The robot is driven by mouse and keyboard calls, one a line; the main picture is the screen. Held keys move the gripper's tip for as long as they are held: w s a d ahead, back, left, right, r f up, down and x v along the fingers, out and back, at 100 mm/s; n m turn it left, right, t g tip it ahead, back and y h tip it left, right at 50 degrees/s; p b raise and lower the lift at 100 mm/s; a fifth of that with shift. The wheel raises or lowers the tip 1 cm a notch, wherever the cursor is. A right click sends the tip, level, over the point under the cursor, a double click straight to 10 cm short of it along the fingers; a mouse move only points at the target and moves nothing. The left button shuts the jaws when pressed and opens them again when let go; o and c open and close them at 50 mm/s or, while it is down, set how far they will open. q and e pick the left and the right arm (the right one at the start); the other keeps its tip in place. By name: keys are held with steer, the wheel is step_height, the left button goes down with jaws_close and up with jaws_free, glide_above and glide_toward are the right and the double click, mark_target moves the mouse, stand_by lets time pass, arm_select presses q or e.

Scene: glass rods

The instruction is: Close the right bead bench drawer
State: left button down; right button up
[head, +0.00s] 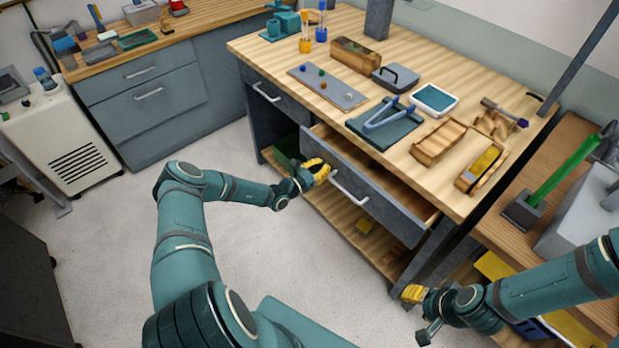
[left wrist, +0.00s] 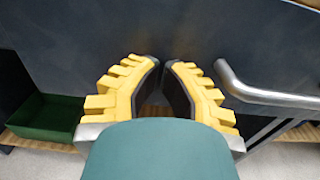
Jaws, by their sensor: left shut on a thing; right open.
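The right bead bench drawer (head: 375,190) is a dark grey drawer pulled out from the wooden-topped bench, its inside partly visible. A silver bar handle (head: 348,188) is on its front and also shows at right in the left wrist view (left wrist: 265,96). My left gripper (head: 320,168) is at the drawer front, left of the handle and not around it. Its yellow fingers (left wrist: 161,65) are drawn close together against the dark front; what lies between the tips is unclear. My right gripper (head: 412,294) is open, low near the bench's right leg, apart from the drawer.
The left drawer (head: 275,95) looks closed. Tools, trays and wooden boxes stand on the benchtop (head: 290,50). A side table is at right. Open floor lies left.

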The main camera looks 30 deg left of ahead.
arm_select(q)
steer(key=b+x, duration=0.3)
steer(key=x, duration=0.5)
steer(key=shift+f, duration=0.15)
steer(key=shift+w+d, duration=0.25)
steer(key=shift+w, duration=0.35)
steer(key=shift+w+r, duration=0.1)
steer(key=shift+r, duration=0.1)
arm_select(e)
steer(key=f, duration=0.2)
steer(key=s+f, duration=0.1)
steer(key=f, duration=0.1)
steer(key=shift+a, duration=0.15)
arm_select(q)
steer(key=shift+w+r, duration=0.1)
